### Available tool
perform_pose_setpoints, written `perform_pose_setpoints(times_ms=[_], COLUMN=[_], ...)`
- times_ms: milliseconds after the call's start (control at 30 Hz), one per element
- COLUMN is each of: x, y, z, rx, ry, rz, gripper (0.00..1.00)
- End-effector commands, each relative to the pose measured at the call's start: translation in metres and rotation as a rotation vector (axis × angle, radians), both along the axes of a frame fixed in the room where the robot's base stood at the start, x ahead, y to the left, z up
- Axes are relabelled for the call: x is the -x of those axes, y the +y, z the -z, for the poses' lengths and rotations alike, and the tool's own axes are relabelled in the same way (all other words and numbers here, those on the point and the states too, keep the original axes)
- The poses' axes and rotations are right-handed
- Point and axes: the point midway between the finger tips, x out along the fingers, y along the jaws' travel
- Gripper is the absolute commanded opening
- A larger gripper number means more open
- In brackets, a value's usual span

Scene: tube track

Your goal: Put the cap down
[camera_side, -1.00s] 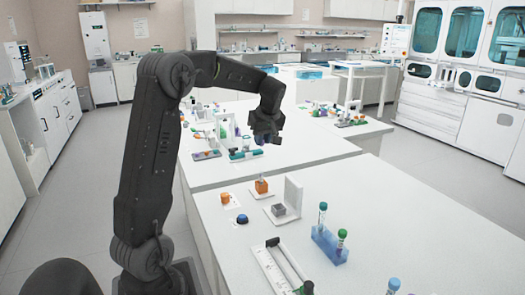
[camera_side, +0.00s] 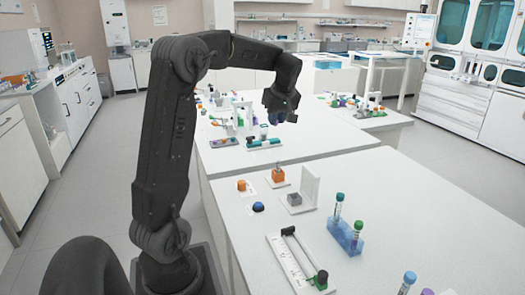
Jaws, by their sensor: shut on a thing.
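My gripper (camera_side: 281,117) is raised over the far part of the white bench, well above its top. It is shut on a small dark bluish thing, which I take to be the cap (camera_side: 273,119); the dark jaws hide most of it. A blue rack (camera_side: 344,236) stands on the near bench, to the right. It holds upright tubes, one with a teal top (camera_side: 340,197) and one with a green top (camera_side: 358,225). Another blue-topped tube (camera_side: 408,281) is at the bottom right edge.
The right of the bench is largely clear.

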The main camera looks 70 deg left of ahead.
Motion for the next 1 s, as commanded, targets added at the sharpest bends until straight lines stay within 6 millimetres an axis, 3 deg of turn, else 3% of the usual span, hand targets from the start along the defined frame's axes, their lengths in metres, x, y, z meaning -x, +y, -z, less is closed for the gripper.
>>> perform_pose_setpoints(times_ms=[267, 400, 600, 800, 1000], x=[0.112, 0.174, 0.232, 0.251, 0.221], y=[0.010, -0.001, -0.025, -0.039, -0.048], z=[0.032, 0.055, 0.081, 0.095, 0.116], rx=[0.000, -0.001, -0.001, 0.000, 0.003], ry=[0.005, 0.003, 0.000, 0.000, 0.005], rz=[-0.299, -0.469, -0.645, -0.714, -0.710], gripper=[0.00, 0.00, 0.00, 0.00, 0.00])
